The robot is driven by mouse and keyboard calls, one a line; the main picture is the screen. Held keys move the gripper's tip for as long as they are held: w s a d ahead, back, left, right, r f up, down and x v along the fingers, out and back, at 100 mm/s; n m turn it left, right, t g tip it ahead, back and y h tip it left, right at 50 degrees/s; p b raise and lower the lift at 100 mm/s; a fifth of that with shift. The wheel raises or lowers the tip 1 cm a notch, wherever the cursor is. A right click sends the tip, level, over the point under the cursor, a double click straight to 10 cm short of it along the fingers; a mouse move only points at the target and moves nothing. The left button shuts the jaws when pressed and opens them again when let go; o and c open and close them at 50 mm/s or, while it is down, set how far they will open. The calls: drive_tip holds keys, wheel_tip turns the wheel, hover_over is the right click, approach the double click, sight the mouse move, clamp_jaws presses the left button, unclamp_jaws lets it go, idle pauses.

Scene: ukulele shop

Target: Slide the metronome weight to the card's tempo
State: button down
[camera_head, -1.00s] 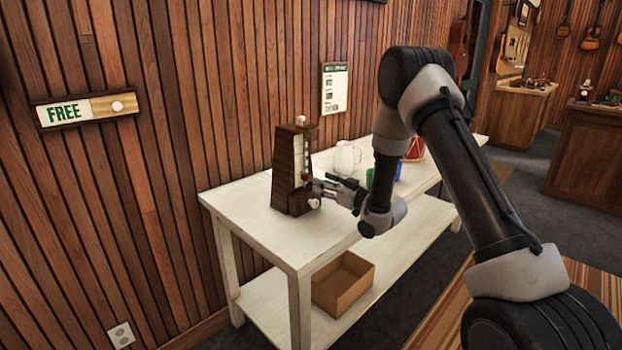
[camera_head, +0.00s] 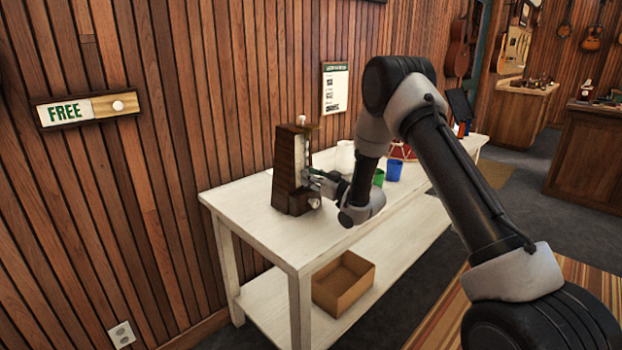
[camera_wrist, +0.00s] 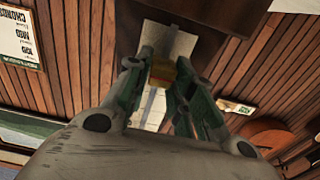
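The metronome (camera_head: 288,172) is a dark wooden wedge standing upright on the near left part of the white table. Its pale front scale faces right, towards my arm. My gripper (camera_head: 311,174) is level with the scale's lower part. In the wrist view, my gripper (camera_wrist: 167,72) has its two fingers on either side of a small brass-orange weight (camera_wrist: 163,73). The weight fills the gap and looks gripped. A thin rod and the pale scale (camera_wrist: 160,42) show behind it. No tempo number can be read in either view.
A printed poster (camera_head: 335,88) and a FREE sign (camera_head: 87,108) hang on the wall. A cardboard box (camera_head: 343,284) sits on the lower shelf.

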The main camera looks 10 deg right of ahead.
sight(305, 162)
drive_tip(key=shift+r, duration=2.5)
drive_tip(key=shift+f, duration=0.1)
drive_tip(key=c, duration=1.3)
unclamp_jaws()
drive_tip(key=v, duration=1.2)
